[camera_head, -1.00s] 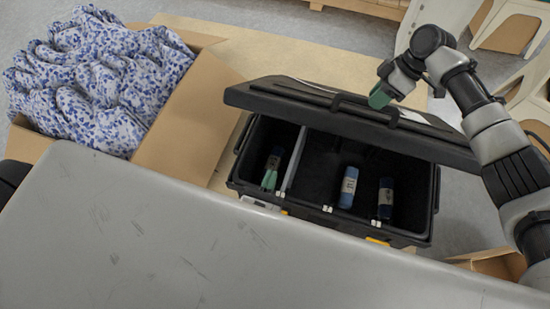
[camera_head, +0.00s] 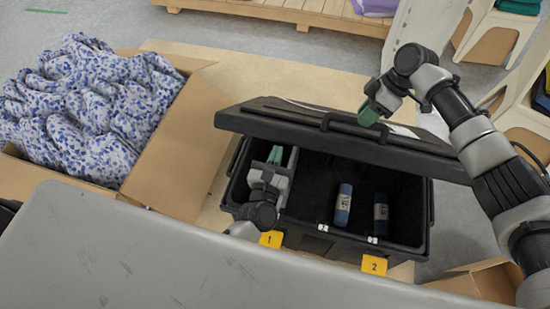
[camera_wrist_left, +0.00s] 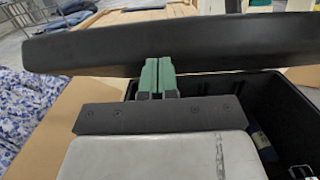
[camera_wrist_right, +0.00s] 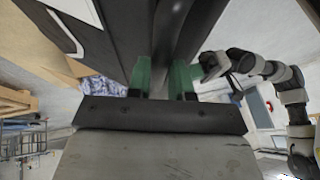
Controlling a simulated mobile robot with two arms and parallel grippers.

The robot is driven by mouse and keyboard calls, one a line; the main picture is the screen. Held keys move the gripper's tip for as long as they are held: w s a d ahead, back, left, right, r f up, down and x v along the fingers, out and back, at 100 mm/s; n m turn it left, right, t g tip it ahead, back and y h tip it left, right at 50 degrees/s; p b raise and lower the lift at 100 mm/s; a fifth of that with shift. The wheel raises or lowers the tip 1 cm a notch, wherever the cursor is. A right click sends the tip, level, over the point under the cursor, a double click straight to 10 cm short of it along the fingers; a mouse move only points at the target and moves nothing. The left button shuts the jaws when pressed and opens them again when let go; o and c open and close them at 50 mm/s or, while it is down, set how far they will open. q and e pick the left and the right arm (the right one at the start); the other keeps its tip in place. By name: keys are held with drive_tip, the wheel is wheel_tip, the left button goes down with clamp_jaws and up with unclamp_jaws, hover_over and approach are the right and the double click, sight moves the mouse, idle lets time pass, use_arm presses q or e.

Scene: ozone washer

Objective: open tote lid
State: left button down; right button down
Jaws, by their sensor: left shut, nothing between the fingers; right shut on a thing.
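The black tote (camera_head: 398,246) stands in the middle of the head view with its lid (camera_head: 275,122) partly raised, tilted over the opening. A handle (camera_head: 352,128) runs along the lid's front edge. My right gripper (camera_head: 369,112) is at the right part of this handle. In the right wrist view its green fingers (camera_wrist_right: 164,76) lie on both sides of a dark bar. My left gripper (camera_head: 275,154) is shut and empty, pointing up inside the tote's left part, below the lid edge. In the left wrist view its closed fingertips (camera_wrist_left: 157,76) are at the lid's lower edge; contact is unclear.
A grey surface (camera_head: 120,250) fills the foreground. White chairs (camera_head: 495,40) stand at the back right.

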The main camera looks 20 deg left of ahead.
sight(281, 137)
drive_tip(key=shift+w+d+f, duration=0.1)
drive_tip(key=shift+d+f, duration=0.05)
drive_tip(key=shift+f, duration=0.1)
use_arm(q)
drive_tip(key=shift+w+r, duration=0.8)
drive_tip(key=shift+r, duration=0.2)
drive_tip(key=shift+w+a+r, duration=0.1)
drive_tip(key=shift+w+r, duration=0.15)
drive_tip(key=shift+r, duration=0.05)
use_arm(e)
drive_tip(key=shift+f, duration=0.1)
drive_tip(key=c, duration=1.5)
unclamp_jaws()
use_arm(q)
drive_tip(key=shift+w+f, duration=0.15)
drive_tip(key=shift+w, duration=0.05)
use_arm(e)
drive_tip(key=o, duration=0.5)
drive_tip(key=shift+f, duration=0.1)
use_arm(q)
drive_tip(key=shift+f, duration=0.15)
use_arm(e)
drive_tip(key=shift+w, duration=0.15)
drive_tip(key=shift+w+r, duration=0.1)
drive_tip(key=shift+r, duration=0.1)
